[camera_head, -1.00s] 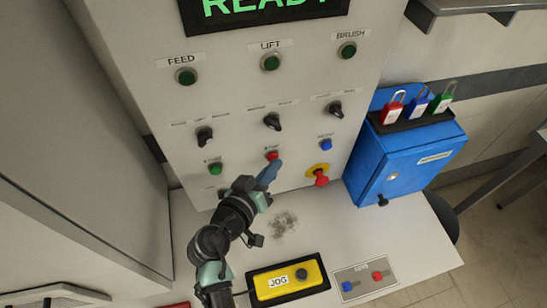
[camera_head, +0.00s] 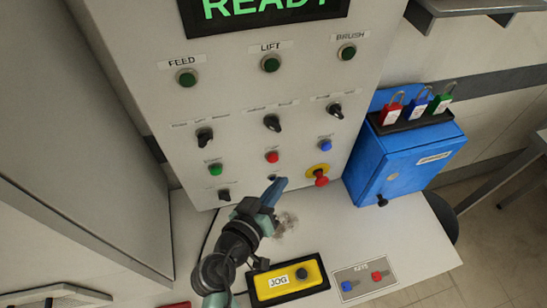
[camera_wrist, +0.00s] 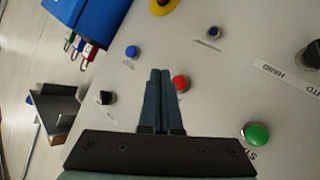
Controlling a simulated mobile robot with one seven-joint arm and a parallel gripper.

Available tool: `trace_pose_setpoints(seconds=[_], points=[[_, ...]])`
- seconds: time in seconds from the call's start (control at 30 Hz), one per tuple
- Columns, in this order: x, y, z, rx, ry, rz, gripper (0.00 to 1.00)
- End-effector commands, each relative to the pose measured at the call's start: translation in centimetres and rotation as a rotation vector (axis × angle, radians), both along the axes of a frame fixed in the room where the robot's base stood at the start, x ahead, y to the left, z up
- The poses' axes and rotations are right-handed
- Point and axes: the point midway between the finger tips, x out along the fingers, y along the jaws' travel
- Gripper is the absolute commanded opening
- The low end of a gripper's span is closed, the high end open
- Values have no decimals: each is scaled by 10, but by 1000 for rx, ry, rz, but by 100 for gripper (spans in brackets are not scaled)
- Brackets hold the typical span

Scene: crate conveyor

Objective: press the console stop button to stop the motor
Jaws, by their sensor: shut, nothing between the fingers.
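The red stop button (camera_head: 272,157) is on the console panel (camera_head: 235,105), between a green button (camera_head: 215,169) on its left and a blue button (camera_head: 325,145) on its right. My gripper (camera_head: 281,181) is in front of the panel, below the red button in the head view, with its blue fingers together and empty. In the wrist view the red button (camera_wrist: 181,84) shows just right of my fingertips (camera_wrist: 160,72). I cannot tell the gap between fingertips and panel. The display (camera_head: 265,8) reads READY in green.
A red emergency knob on a yellow base (camera_head: 320,176) sits right of my gripper. Black selector knobs (camera_head: 272,123) are above. A yellow JOG box (camera_head: 287,280) and a key plate (camera_head: 364,278) lie on the shelf. A blue box with padlocks (camera_head: 405,160) is at right.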

Motion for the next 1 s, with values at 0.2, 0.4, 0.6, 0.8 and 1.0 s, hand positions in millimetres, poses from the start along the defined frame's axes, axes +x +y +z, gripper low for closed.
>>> trace_pose_setpoints(seconds=[0.2, 0.4, 0.6, 0.8, 1.0], points=[[-17, -6, 0, -1, 0, 0, 0], [-20, -6, 0, 0, 0, 0, 0], [-19, -6, 0, 0, 0, -1, 0], [-19, -6, 0, 0, 0, -1, 0], [-19, -6, 0, 0, 0, -1, 0]])
